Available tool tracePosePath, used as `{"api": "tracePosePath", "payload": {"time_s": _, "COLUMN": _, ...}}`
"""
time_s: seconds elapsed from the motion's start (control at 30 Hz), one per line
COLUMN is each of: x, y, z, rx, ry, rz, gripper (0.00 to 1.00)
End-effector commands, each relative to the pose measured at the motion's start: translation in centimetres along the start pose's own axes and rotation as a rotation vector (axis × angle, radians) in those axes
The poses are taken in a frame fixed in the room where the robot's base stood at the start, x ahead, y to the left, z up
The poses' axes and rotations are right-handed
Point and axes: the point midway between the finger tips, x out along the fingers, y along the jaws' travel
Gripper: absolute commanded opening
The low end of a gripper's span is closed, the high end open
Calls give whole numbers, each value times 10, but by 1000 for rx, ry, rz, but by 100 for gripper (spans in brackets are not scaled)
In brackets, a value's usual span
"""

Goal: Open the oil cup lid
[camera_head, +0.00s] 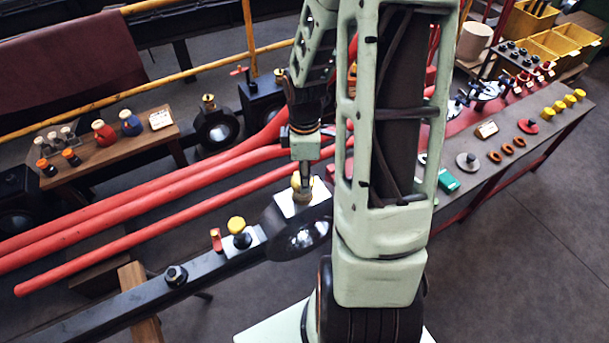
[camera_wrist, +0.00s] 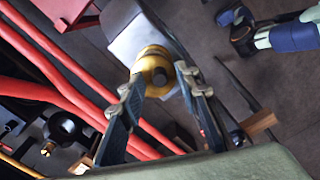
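The brass oil cup (camera_head: 302,188) stands on the pale block on top of the big rod end (camera_head: 302,228) in the head view. In the wrist view the oil cup (camera_wrist: 153,62) is a gold round fitting with a dark spot on the face towards me. I cannot make out the lid as a separate part. My gripper (camera_head: 304,180) points down at the cup from above. In the wrist view my gripper (camera_wrist: 160,78) has its two fingers apart, one on each side of the cup's near end. I cannot tell whether either finger touches it.
Red rods (camera_head: 150,195) run close behind the cup. A yellow-capped fitting (camera_head: 237,226) and a small red part (camera_head: 216,239) stand to its left. A bench (camera_head: 545,140) with many small parts is at right, and a wooden table (camera_head: 95,168) is at left.

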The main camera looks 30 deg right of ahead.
Motion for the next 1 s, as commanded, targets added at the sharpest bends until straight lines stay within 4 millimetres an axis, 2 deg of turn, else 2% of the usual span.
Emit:
{"api": "tracePosePath", "payload": {"time_s": 0.2, "x": 0, "y": 0, "z": 0, "rx": 0, "ry": 0, "rz": 0, "gripper": 29}}
{"api": "tracePosePath", "payload": {"time_s": 0.47, "x": 0, "y": 0, "z": 0, "rx": 1, "ry": 0, "rz": 0, "gripper": 0}}
{"api": "tracePosePath", "payload": {"time_s": 0.77, "x": -2, "y": 1, "z": 0, "rx": 1, "ry": -5, "rz": -10, "gripper": 0}}
{"api": "tracePosePath", "payload": {"time_s": 1.0, "x": -8, "y": 5, "z": -3, "rx": -1, "ry": -46, "rz": -91, "gripper": 0}}
